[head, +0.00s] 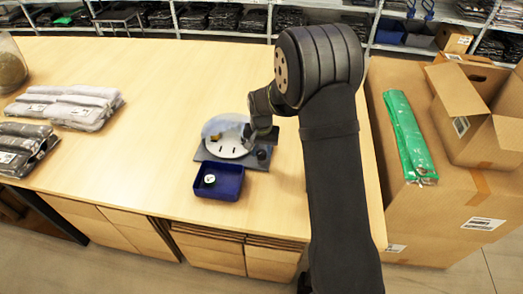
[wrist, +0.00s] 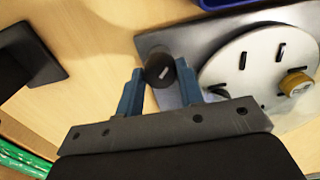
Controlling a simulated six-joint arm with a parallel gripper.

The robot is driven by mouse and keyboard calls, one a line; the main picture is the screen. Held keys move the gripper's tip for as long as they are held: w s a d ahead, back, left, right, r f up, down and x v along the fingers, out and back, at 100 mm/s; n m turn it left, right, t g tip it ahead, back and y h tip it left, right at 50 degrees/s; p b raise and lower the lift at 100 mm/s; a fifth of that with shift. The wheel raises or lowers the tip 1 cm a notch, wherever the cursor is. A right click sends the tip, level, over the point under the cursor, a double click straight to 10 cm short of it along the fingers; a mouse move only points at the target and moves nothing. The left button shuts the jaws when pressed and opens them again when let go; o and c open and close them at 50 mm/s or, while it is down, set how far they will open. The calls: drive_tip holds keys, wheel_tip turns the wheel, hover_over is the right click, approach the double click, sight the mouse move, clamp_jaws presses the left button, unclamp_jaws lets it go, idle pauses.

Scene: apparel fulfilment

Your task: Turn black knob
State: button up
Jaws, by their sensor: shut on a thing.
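The black knob (wrist: 160,70) is a small dark round cap with a light mark on top. It stands at a corner of a grey plate (wrist: 160,41), beside a white disc (wrist: 250,62). My gripper (wrist: 160,72) has its two blue-grey fingers on either side of the knob and is shut on it. In the head view the knob (head: 262,154) shows at the plate's right side, with my gripper (head: 258,141) reaching it from above and partly covering that area. The disc (head: 230,148) carries several dark slots or pegs and a yellow-brown knob (wrist: 295,82).
A blue tray (head: 231,188) with a small round item (head: 209,179) stands in front of the plate. Bagged clothes (head: 85,107) lie at the table's left. Cartons (head: 440,210) and a green bag (head: 408,135) stand to the right. The table behind the plate is clear.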

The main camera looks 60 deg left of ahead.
sight(261, 153)
drive_tip(key=n, duration=0.4)
drive_tip(key=shift+n, duration=2.2)
drive_tip(key=o, duration=1)
drive_tip(key=shift+r, duration=0.1)
wheel_tip(261, 153, up, 17)
drive_tip(key=shift+r, duration=0.2)
